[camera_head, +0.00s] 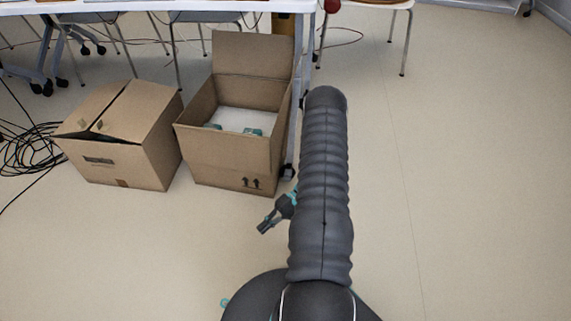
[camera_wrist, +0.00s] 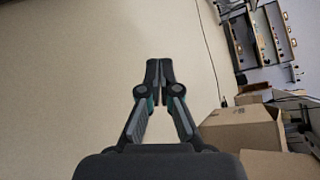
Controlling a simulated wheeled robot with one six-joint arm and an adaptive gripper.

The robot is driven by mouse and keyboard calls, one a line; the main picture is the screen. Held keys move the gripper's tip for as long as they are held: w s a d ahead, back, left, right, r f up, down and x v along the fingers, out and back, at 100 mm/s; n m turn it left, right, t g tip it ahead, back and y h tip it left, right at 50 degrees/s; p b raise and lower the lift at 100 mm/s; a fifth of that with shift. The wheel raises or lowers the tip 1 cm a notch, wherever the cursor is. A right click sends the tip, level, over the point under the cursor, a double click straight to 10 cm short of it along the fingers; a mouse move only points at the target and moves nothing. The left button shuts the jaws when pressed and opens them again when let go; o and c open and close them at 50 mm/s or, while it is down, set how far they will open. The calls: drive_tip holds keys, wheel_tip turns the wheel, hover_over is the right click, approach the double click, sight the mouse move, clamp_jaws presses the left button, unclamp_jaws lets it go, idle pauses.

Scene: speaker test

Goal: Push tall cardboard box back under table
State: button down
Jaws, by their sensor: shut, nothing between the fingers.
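The tall cardboard box (camera_head: 228,165) stands open on the floor at the table's front edge, with one flap raised at the back. Something white with teal parts shows inside it, and two up arrows mark its front. My gripper (camera_head: 264,228) is in front of the box's lower right corner, low and apart from it, pointing left. In the wrist view my gripper (camera_wrist: 159,66) has its fingertips together with nothing between them. Cardboard (camera_wrist: 240,128) shows to the right of the fingers there; I cannot tell for sure which box each part belongs to.
A second cardboard box (camera_head: 130,135), lower and with its flaps partly shut, stands just left. Black cables (camera_head: 28,148) lie at far left. The white table (camera_head: 150,4) has legs and chairs beneath. A chair (camera_head: 390,28) stands at back right. The floor (camera_head: 480,190) at right is clear.

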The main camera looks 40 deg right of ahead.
drive_tip(key=w+d+f+m+t+h, duration=0.1)
drive_tip(key=w+d+m+t+h, duration=0.1)
drive_tip(key=w+d+m+t, duration=0.65)
drive_tip(key=s+d+f+m+t+h, duration=0.15)
drive_tip(key=d+t+h, duration=0.85)
drive_tip(key=d, duration=1)
approach(279, 160)
drive_tip(key=w+d, duration=0.2)
drive_tip(key=w, duration=0.3)
drive_tip(key=shift+w+a+r+g, duration=0.1)
drive_tip(key=shift+w+a+g, duration=0.1)
drive_tip(key=shift+a, duration=0.25)
drive_tip(key=shift+w+a+r+g, duration=0.15)
drive_tip(key=shift+w+a, duration=0.1)
drive_tip(key=shift+a, duration=0.15)
drive_tip(key=shift+w+a, duration=0.35)
drive_tip(key=shift+a, duration=0.2)
